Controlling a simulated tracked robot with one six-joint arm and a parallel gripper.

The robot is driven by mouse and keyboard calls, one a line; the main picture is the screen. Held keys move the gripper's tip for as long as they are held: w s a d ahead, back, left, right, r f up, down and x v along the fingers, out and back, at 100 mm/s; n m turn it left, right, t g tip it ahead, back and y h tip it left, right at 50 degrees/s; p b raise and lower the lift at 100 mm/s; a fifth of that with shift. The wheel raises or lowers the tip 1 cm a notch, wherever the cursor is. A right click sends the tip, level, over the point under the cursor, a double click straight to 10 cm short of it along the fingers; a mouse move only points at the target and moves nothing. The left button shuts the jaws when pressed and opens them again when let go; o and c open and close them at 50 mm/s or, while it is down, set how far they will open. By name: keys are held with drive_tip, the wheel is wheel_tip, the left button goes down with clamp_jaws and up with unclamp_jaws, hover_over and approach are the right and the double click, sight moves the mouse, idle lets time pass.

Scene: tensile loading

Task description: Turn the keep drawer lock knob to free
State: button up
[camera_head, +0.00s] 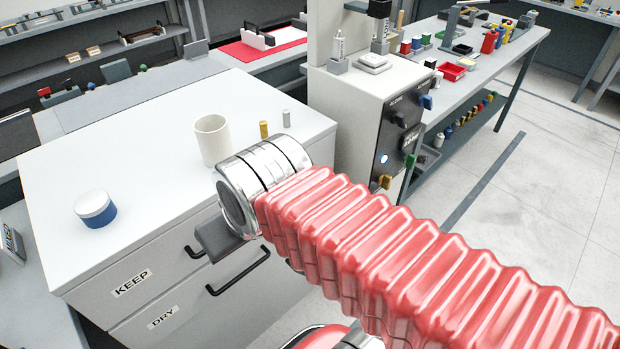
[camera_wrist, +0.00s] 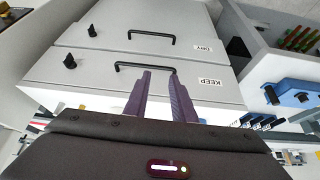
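The keep drawer (camera_wrist: 100,70) carries a KEEP label and a black bar handle (camera_wrist: 145,66). It looks closed. Its small black lock knob (camera_wrist: 69,61) is on the left of the drawer front in the wrist view, which shows the cabinet upside down. I cannot tell which way the knob is turned. My gripper (camera_wrist: 160,74) is open and empty, its two dark fingers apart in front of the handle, well to the right of the knob. In the head view the keep drawer (camera_head: 165,265) shows, but my arm hides the knob.
On the cabinet top (camera_head: 150,165) stand a white cup (camera_head: 212,140), a blue-and-white jar (camera_head: 95,209) and two small cylinders. A machine with knobs (camera_head: 400,125) is to the right.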

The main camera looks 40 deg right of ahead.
drive_tip(key=shift+f, duration=0.1)
drive_tip(key=w+d+f+m+g+y, duration=0.1)
drive_tip(key=w+d+f+m+y, duration=0.1)
drive_tip(key=f+m+y, duration=0.5)
drive_tip(key=w+d+f+m+y, duration=0.25)
drive_tip(key=f+m, duration=0.25)
drive_tip(key=m, duration=0.4)
drive_tip(key=s+d+f+m+t+h, duration=0.1)
drive_tip(key=d+f+m+t+h, duration=0.1)
drive_tip(key=d+m, duration=0.4)
drive_tip(key=d+f+m+t+h, duration=0.2)
drive_tip(key=d+m+t+h, duration=0.2)
drive_tip(key=d+m+t, duration=0.3)
drive_tip(key=s+d+f+m+t+h, duration=0.1)
drive_tip(key=d+m, duration=0.5)
drive_tip(key=d, duration=0.8)
drive_tip(key=f+t+h, duration=0.1)
drive_tip(key=t+h, duration=0.1)
drive_tip(key=t, duration=0.1)
drive_tip(key=shift+s+f+m, duration=0.3)
drive_tip(key=shift+f, duration=0.1)
drive_tip(key=shift+w, duration=0.1)
